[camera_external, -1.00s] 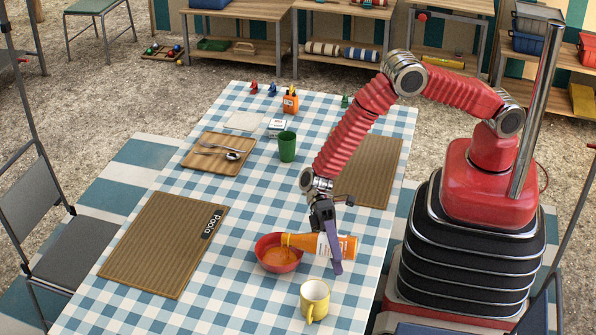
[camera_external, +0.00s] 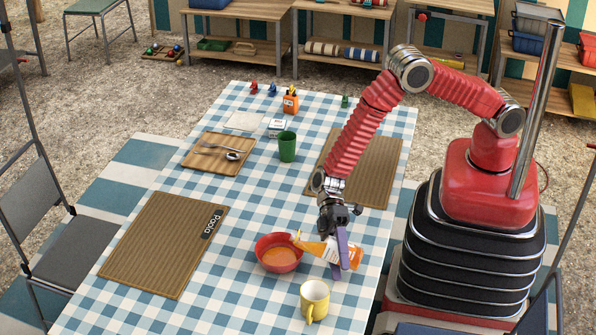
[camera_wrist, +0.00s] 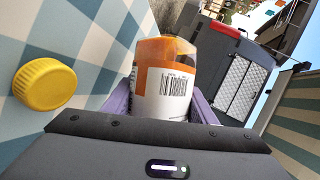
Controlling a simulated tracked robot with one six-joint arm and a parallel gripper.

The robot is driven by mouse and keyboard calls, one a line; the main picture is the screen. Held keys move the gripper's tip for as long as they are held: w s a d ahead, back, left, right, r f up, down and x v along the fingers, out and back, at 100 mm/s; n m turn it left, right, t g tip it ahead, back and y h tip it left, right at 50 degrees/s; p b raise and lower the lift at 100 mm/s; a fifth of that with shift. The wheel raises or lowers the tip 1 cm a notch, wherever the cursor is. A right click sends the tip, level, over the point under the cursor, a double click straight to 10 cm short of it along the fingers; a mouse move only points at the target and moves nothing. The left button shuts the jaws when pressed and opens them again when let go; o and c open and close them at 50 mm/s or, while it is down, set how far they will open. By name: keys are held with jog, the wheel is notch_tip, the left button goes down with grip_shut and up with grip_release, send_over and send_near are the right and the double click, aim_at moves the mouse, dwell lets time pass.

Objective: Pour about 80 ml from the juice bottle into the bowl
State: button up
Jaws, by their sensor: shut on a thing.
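My gripper (camera_external: 343,248) is shut on the juice bottle (camera_external: 352,255), which has orange juice and a white label. The bottle is tilted, with its neck pointing up and left and its mouth at the right rim of the red bowl (camera_external: 262,258). Orange juice lies in the bowl. No stream from the mouth is visible. In the wrist view, the bottle (camera_wrist: 165,95) sits between the purple fingers (camera_wrist: 163,103), its barcode label facing the camera; its neck and the bowl are not visible there.
A yellow mug (camera_external: 315,300) stands close in front of the bottle. A yellow ribbed cap-like thing (camera_wrist: 45,84) shows in the wrist view. A green cup (camera_external: 287,146), a wooden board (camera_external: 204,165) with cutlery and brown mats (camera_external: 163,245) lie farther off.

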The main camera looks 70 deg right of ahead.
aim_at(317, 253)
jog(key=shift+w+r+n+t, duration=0.1)
jog(key=shift+w+n+t, duration=0.05)
jog(key=shift+n+t, duration=0.15)
jog(key=shift+w+r, duration=0.1)
dwell(0.4)
jog(key=shift+w+r+n+t, duration=0.25)
jog(key=shift+w+n+t, duration=0.35)
jog(key=shift+n, duration=0.2)
jog(key=shift+w+a+f+n+t+b, duration=0.1)
jog(key=shift+w+f+n+t+b, duration=0.4)
jog(key=shift+w+f+n+t, duration=0.15)
jog(key=shift+w+r+n+t, duration=0.1)
jog(key=shift+w+n+t, duration=0.35)
jog(key=shift+w+n, duration=0.1)
jog(key=shift+w+a+r+n+t+b, duration=0.1)
jog(key=shift+r+n+t+b, duration=0.05)
jog(key=shift+n+t+b, duration=0.35)
jog(key=shift+w+r+n+t+b, duration=0.3)
jog(key=shift+r+n+t, duration=0.25)
jog(key=shift+r, duration=0.15)
jog(key=shift+w+r+n+t+b, duration=0.3)
jog(key=shift+r+n+t, duration=0.15)
jog(key=shift+r+n, duration=0.15)
jog(key=shift+w+n+t, duration=0.3)
jog(key=shift+n+t, duration=0.1)
jog(key=shift+n, duration=0.05)
jog(key=shift+w, duration=0.1)
